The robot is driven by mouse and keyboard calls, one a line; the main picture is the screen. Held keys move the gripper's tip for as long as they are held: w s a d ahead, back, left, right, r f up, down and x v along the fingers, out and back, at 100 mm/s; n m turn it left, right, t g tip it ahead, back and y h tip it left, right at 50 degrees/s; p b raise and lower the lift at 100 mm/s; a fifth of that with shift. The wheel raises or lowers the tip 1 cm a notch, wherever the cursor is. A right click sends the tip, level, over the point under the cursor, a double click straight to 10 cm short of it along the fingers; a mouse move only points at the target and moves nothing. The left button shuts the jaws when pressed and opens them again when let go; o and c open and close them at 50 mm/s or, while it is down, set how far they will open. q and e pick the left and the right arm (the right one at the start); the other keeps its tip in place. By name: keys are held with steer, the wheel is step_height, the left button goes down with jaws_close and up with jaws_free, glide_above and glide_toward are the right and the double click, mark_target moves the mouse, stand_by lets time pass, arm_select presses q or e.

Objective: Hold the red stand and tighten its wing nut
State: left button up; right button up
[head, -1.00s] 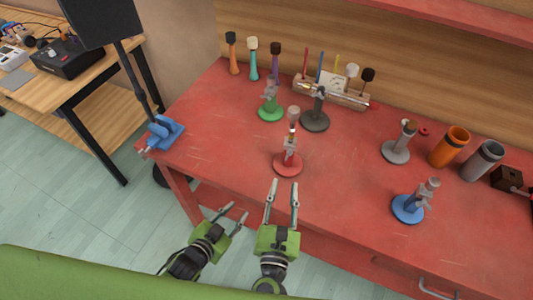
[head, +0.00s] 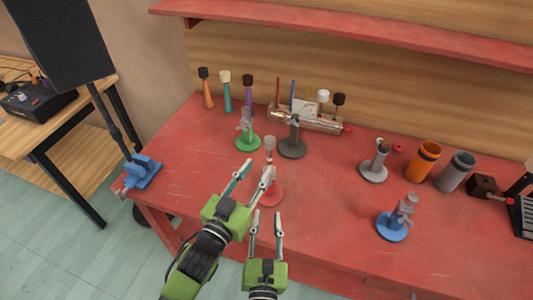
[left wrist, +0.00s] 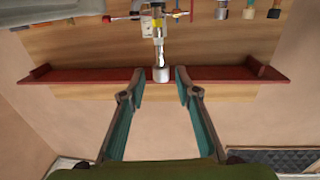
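The red stand (head: 272,196) is upright on the red table, its round base flat and its stem topped by a pale knob (head: 269,143). My left gripper (head: 256,172) is open just left of the stem, one finger overlapping the stand in the head view. In the left wrist view, a silver upright part (left wrist: 159,40), apparently the stand's top, shows beyond and between the open fingers (left wrist: 160,78). No grip on it shows. The wing nut cannot be made out clearly near the finger. My right gripper (head: 266,217) is open and empty, in front of the red base.
A green stand (head: 248,142) and dark grey stand (head: 292,150) are behind. A grey stand (head: 374,172) and blue stand (head: 391,228) are right, beside orange (head: 424,162) and grey (head: 456,173) cups. The table between red and blue stands is clear.

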mark_target(269, 152)
arm_select(q)
steer(key=x, duration=0.9)
jaws_close()
stand_by(0.7)
